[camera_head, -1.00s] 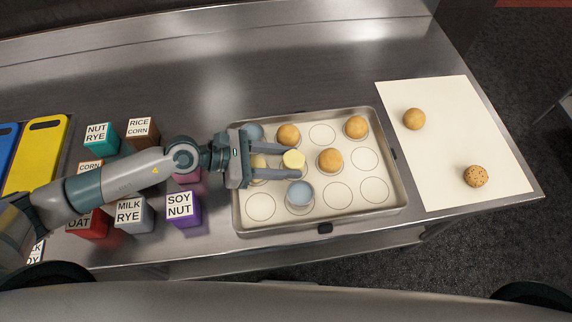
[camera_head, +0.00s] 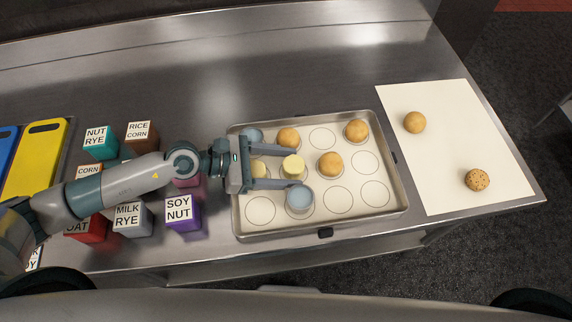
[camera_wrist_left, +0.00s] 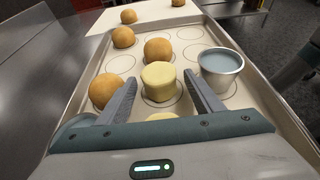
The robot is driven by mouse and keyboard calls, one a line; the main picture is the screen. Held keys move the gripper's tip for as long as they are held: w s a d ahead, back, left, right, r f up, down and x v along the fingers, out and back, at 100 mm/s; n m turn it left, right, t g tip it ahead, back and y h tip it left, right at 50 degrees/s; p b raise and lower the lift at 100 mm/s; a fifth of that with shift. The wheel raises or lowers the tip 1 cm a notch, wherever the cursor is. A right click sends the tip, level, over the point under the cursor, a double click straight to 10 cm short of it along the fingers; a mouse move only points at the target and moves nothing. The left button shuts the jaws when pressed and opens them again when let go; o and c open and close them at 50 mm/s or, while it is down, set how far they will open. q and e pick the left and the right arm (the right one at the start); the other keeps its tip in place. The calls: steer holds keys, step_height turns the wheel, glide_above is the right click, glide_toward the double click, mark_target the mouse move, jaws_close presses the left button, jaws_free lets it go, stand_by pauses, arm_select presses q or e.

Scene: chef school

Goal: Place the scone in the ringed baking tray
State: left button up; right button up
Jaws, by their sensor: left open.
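The ringed baking tray (camera_head: 390,203) lies on the steel counter. A pale yellow, short round piece, which I take for the scone (camera_head: 293,166), sits on one of its rings near the middle. It also shows in the left wrist view (camera_wrist_left: 159,82). My left gripper (camera_head: 310,168) is open, with one finger on each side of this piece and visible gaps in the wrist view (camera_wrist_left: 160,77). A second pale yellow piece (camera_head: 258,168) sits in the tray under the gripper, partly hidden. My right gripper is not in view.
Golden buns (camera_head: 331,164) and blue-filled cups (camera_head: 299,199) occupy other rings, one cup close to my lower finger. Several rings at right and front are empty. A white sheet (camera_head: 450,130) holds a bun and a speckled ball (camera_head: 477,180). Labelled blocks (camera_head: 183,214) stand left.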

arm_select(q)
steer(key=shift+r, duration=0.2)
steer(key=shift+a+f, duration=0.1)
steer(key=shift+a, duration=0.25)
steer(key=b+v, duration=0.5)
steer(key=v, duration=0.4)
steer(key=shift+s+a, duration=0.15)
steer(key=shift+a, duration=0.15)
steer(key=shift+s+a+r, duration=0.15)
steer(key=shift+a+r, duration=0.4)
steer(key=shift+a, duration=0.2)
